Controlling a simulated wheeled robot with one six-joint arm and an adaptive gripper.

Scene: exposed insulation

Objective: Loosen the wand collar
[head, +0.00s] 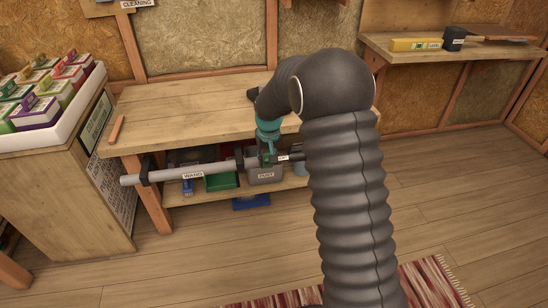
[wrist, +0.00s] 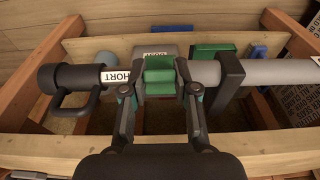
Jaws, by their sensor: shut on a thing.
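The wand (head: 205,171), a grey tube labelled WAND, lies level along the front of the workbench, held by dark brackets. It also shows in the wrist view (wrist: 275,72). The green collar (wrist: 159,77) sits in line with it, between the bracket and a dark handled piece (wrist: 70,80) labelled SHORT. My gripper (wrist: 159,95) is shut on the collar, one finger on each side. In the head view my gripper (head: 267,156) is at the bench front and largely covers the collar. Whether the collar has turned cannot be told.
The workbench (head: 185,103) has a brown stick (head: 117,130) on top. Below are a grey DUST bin (head: 265,176), a green tray (head: 221,182) and a blue item (head: 251,203). A counter with colourful boxes stands left; a wall shelf (head: 470,52) is right.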

